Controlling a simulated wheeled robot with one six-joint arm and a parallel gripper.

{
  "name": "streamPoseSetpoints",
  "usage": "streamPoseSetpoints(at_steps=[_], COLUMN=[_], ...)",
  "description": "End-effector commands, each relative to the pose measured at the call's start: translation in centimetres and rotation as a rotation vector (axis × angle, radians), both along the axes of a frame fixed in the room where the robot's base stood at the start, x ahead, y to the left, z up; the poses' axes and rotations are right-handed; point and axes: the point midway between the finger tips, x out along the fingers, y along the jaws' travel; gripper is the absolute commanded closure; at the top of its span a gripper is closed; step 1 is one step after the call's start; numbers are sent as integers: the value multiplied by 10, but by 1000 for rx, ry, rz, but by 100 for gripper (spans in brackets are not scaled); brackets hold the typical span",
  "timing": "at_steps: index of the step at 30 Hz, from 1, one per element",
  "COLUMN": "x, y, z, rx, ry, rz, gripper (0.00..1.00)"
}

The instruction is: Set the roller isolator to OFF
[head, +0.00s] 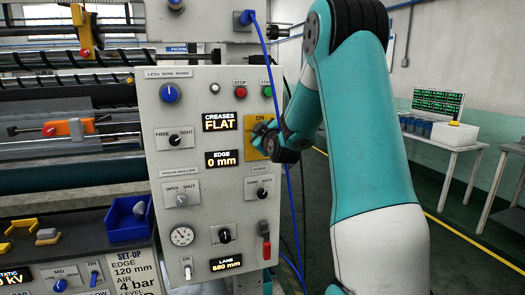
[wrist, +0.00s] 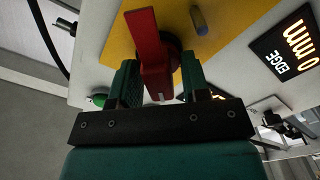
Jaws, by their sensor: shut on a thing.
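The roller isolator is a red handle (wrist: 150,55) on a yellow plate (wrist: 108,45) in the wrist view. In the head view the yellow plate (head: 250,146) sits on the right side of the grey control panel, and "ON" shows at its top. My gripper (head: 267,136) is at that plate and hides the handle there. In the wrist view my gripper (wrist: 160,80) has its green fingers on both sides of the handle and is shut on it. Any "OFF" marking is hidden.
The control panel (head: 207,135) carries several knobs, STOP (head: 240,92) and START buttons, and displays reading FLAT and 0 mm. A blue cable (head: 268,60) hangs close by my gripper. A small peg (wrist: 199,20) stands on the yellow plate beside the handle.

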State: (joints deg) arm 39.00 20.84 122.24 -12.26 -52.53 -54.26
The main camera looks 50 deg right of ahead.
Motion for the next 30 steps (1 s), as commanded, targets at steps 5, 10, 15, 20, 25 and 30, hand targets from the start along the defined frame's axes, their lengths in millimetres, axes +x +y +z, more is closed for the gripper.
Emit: streamPoseSetpoints(at_steps=[5,10,15,20,25,30], x=[0,0,0,0,0,0], y=[1,1,1,1,1,1], z=[-11,-11,-10,-9,-8,-7], rx=[-145,-281,-410,-513,-598,-652], ry=[87,173,255,318,372,406], rz=[-1,0,-1,0,2,1], gripper=[81,81,81,81,81,81])
